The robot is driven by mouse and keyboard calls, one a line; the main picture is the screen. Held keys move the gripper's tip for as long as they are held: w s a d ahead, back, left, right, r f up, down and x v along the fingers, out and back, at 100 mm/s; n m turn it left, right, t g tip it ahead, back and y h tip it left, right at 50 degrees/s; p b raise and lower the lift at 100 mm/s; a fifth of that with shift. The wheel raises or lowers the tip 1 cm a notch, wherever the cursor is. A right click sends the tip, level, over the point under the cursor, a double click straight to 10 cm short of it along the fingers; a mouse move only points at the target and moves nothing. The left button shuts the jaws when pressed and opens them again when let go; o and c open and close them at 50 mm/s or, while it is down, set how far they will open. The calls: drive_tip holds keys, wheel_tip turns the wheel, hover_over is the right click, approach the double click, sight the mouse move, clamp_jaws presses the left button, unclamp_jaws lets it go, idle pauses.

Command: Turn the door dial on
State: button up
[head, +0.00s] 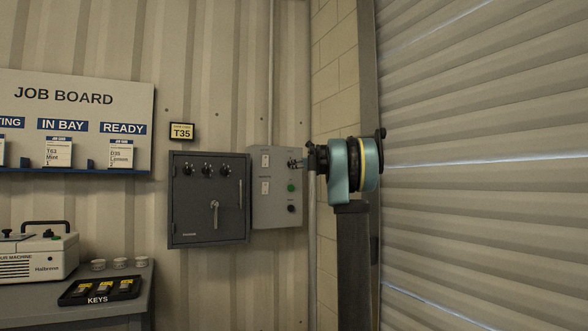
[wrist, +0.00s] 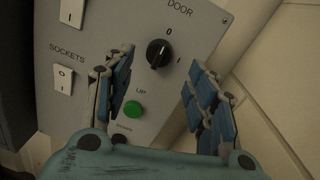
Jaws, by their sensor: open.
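The door dial (wrist: 158,54) is a round black knob with a white mark, under the label DOOR on a grey control panel (wrist: 120,20). Marks 0 and I stand above and to the right of it. Its pointer slants towards the upper right, near the 0. My gripper (wrist: 155,85) is open, its blue-padded fingers on either side of and below the dial in the wrist view, with nothing between them. I cannot tell whether a finger touches the panel.
A green UP button (wrist: 134,109) sits below the dial, and a white SOCKETS switch (wrist: 64,80) to its left. A dark grey cabinet (head: 190,218) adjoins the panel. A shutter door (head: 480,180) is at the right. A job board (head: 75,85) and a KEYS tray (head: 75,292) are at the left.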

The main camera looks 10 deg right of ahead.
drive_tip(key=x, duration=0.6)
